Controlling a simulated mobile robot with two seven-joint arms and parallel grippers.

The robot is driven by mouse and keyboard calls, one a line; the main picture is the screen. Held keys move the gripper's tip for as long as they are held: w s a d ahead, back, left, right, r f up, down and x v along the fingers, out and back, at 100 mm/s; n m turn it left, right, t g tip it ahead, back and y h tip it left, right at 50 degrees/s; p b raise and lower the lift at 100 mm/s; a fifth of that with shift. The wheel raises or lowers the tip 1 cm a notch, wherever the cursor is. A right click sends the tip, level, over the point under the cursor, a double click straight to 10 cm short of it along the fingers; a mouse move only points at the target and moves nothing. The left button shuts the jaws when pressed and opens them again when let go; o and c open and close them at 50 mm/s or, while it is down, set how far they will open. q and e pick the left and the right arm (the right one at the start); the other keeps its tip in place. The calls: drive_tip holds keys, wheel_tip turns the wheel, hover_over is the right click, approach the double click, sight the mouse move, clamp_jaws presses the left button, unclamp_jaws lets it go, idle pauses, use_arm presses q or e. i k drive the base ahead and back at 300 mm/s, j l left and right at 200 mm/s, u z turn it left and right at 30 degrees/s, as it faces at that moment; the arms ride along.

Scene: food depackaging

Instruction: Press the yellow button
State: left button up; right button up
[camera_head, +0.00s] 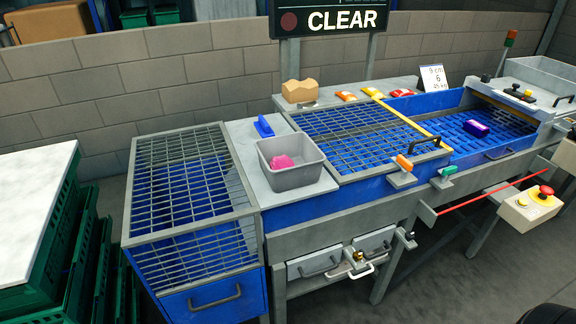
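Neither of my grippers is in view.
A grey bin (291,178) with a pink item (282,162) stands on the grey worktop. Blue gridded bays (370,140) run along the machine. A purple pack (475,128) lies in the right bay. A red rod (487,193) juts near the pale box. A "CLEAR" sign (335,20) stands behind.

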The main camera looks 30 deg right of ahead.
sight(522, 203)
drive_tip(key=z, duration=2.45)
